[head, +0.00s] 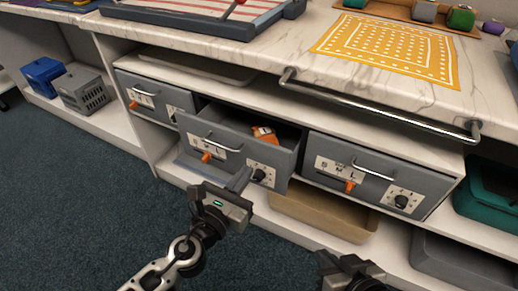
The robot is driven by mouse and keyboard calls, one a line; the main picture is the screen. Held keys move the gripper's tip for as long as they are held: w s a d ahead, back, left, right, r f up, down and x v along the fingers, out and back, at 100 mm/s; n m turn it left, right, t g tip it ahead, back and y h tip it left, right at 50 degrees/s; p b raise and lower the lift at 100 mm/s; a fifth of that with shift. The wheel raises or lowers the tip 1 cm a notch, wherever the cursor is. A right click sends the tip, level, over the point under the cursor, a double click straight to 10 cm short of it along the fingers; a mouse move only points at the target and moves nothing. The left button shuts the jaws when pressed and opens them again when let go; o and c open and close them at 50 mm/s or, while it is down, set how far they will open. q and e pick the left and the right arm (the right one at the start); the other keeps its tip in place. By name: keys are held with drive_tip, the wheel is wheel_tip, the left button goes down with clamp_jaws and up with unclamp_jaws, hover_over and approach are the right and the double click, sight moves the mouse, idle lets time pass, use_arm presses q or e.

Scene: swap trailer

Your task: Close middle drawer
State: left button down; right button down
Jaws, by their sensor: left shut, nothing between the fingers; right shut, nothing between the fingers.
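The middle drawer (212,141) is grey with a silver bar handle, an orange lever and a dark knob. It stands pulled out from the cabinet between two drawers whose fronts sit further back. An orange object (264,134) lies inside it. My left gripper (243,180) is shut and empty. Its tip is in front of the lower right part of the middle drawer's front, near the knob; I cannot tell whether it touches. My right gripper (345,262) is at the bottom edge, lower right of the drawer, shut and partly cut off by the frame.
The left drawer (172,97) and right drawer (385,172) flank the middle one. A silver rail (375,108) runs along the marble counter (290,52) above. A tan bin (320,214) stands on the shelf below. Blue carpet (70,190) is clear at left.

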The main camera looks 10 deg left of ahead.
sight(265, 146)
use_arm(q)
drive_tip(key=x, duration=0.6)
drive_tip(key=shift+w, duration=0.1)
drive_tip(key=shift+w+d, duration=0.25)
drive_tip(key=shift+w, duration=0.3)
use_arm(e)
drive_tip(key=shift+d+f, duration=0.1)
drive_tip(key=shift+f, duration=0.05)
drive_tip(key=shift+w, duration=0.1)
